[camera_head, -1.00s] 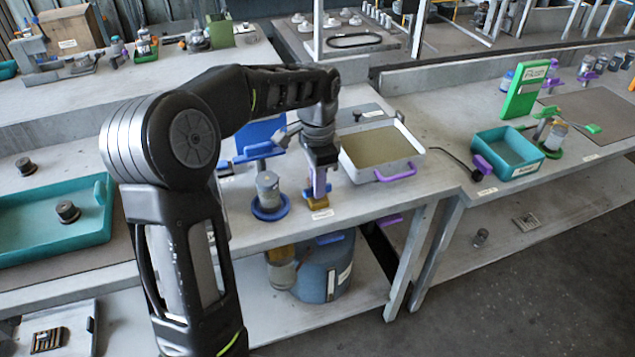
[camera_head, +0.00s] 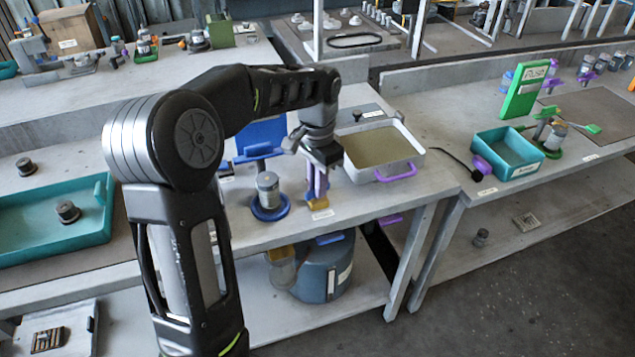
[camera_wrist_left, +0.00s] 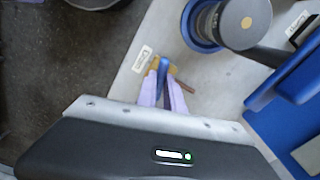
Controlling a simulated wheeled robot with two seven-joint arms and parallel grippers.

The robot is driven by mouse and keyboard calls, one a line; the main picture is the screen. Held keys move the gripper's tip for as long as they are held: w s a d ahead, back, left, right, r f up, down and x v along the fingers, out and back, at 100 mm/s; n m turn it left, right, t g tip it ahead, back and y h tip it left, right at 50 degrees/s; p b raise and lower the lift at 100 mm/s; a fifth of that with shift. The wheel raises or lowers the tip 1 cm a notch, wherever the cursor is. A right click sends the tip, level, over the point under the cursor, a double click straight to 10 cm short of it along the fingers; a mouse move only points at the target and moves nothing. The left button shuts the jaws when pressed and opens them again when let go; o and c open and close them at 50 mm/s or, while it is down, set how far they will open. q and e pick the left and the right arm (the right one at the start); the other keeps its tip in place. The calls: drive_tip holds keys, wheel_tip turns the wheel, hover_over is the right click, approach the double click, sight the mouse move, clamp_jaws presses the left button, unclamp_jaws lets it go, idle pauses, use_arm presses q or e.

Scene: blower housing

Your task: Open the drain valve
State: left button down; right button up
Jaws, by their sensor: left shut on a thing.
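The drain valve shows as a small brass-coloured body (camera_head: 317,203) at the front edge of the middle bench, behind a small white label. It also shows in the left wrist view (camera_wrist_left: 153,66), with a blue lever (camera_wrist_left: 162,74) on it. My left gripper (camera_head: 317,187) reaches down over the valve from above. In the left wrist view its two purple fingers (camera_wrist_left: 163,85) are shut on the blue lever, one on each side. The lever's grip end is partly hidden between the fingers. My right gripper is not in view.
A grey cylinder on a blue round base (camera_head: 268,197) stands just left of the valve. A white tray with a purple handle (camera_head: 395,177) lies to the right. A blue panel (camera_head: 262,138) stands behind. A blue-grey drum (camera_head: 325,272) sits on the shelf below.

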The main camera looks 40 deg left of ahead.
use_arm(q)
drive_tip(key=n, duration=1.2)
drive_tip(key=shift+p, duration=0.35)
drive_tip(key=shift+n, duration=0.3)
drive_tip(key=c, duration=1.5)
unclamp_jaws()
drive_tip(key=shift+o, duration=0.2)
drive_tip(key=shift+r, duration=0.15)
wheel_tip(320, 180, up, 8)
drive_tip(key=shift+f, duration=0.2)
drive_tip(key=shift+f, duration=0.1)
